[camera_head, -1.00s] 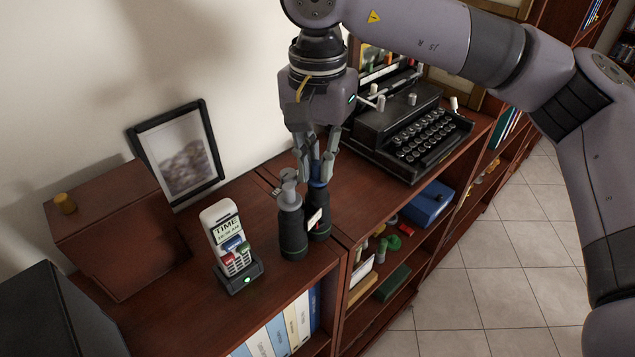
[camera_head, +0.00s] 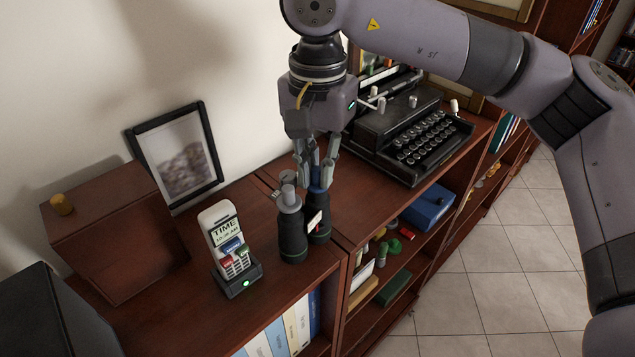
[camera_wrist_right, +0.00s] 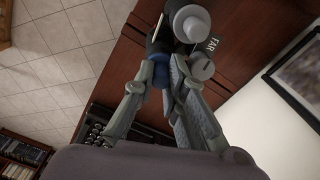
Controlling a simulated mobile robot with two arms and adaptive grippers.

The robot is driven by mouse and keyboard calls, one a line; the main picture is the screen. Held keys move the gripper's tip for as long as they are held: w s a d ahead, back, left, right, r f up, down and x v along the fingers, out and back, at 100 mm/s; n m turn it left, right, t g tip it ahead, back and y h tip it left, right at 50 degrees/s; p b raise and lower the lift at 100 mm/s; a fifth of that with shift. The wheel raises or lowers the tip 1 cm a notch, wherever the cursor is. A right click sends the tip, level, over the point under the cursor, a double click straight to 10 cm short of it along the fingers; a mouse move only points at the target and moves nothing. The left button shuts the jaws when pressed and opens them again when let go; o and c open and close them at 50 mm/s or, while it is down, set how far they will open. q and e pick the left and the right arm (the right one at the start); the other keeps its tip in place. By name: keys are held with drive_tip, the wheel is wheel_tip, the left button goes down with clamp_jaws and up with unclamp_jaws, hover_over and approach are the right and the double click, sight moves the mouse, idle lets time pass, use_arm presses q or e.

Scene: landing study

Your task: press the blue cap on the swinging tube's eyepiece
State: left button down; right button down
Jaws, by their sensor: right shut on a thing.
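A pair of dark binoculars (camera_head: 292,236) stands upright on the wooden cabinet, its two tubes side by side, with a white label on the right tube. The left tube has a grey eyepiece. The blue cap (camera_head: 319,186) is at the top of the right tube, between my right gripper's fingers. My right gripper (camera_head: 317,178) points down and is shut on the blue cap. In the right wrist view the blue cap (camera_wrist_right: 158,72) is partly hidden by the fingers, beside the grey eyepiece (camera_wrist_right: 192,23). I cannot tell how fully the cap sits on the eyepiece. My left gripper is out of view.
A phone in a dock (camera_head: 231,250) stands left of the binoculars. A picture frame (camera_head: 178,155) leans on the wall beside a wooden box (camera_head: 105,240). A black typewriter (camera_head: 415,135) stands to the right. Bare cabinet top lies in front of the frame.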

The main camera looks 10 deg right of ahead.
sight(318, 169)
drive_tip(key=c, duration=1.5)
unclamp_jaws()
drive_tip(key=shift+c, duration=0.2)
wheel_tip(318, 169, up, 12)
drive_tip(key=shift+f, duration=0.1)
